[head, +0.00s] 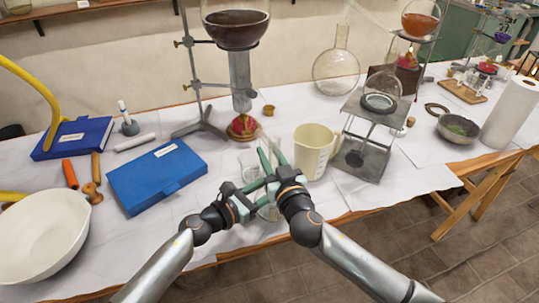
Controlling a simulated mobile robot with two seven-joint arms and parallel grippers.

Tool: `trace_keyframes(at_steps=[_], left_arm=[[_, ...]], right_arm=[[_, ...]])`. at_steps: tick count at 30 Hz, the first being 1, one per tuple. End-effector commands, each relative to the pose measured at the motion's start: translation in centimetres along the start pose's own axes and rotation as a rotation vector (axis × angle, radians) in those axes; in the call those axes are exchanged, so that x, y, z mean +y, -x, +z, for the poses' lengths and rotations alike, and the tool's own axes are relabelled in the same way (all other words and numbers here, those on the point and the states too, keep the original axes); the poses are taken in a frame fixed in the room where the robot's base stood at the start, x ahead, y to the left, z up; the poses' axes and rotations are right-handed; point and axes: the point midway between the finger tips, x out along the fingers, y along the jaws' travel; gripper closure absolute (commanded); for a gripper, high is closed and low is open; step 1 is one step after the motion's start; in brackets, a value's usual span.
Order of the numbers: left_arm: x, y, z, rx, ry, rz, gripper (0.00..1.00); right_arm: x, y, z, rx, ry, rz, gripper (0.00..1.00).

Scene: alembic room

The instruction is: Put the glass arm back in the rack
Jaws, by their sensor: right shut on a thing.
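My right gripper (268,158) is at the front middle of the table, its pale green fingers pointing away from me. It is shut on a clear glass piece (249,160), seemingly the glass arm, whose outline is faint against the white cloth. My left gripper (262,184) is just left of and below the right one, with its fingers pointing right. The two grippers overlap in the head view, so I cannot tell whether the left is open. More clear glass shows low between the grippers. I cannot make out the rack for certain.
A cream measuring jug (313,150) stands close to the right of my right gripper. A metal stand with a large flask (236,22) rises behind. A blue box (157,175) and a white bowl (42,236) are left. A grey jack stand (366,140) is right.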

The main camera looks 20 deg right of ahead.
Motion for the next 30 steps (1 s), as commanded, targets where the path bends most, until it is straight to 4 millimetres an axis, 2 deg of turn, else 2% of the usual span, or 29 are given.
trace_keyframes(at_steps=[30], left_arm=[[0.1, 0.1, -0.1, 0.002, -0.001, 0.004, 1.00]], right_arm=[[0.1, 0.0, -3.2, 0.003, -0.001, 0.001, 1.00]])
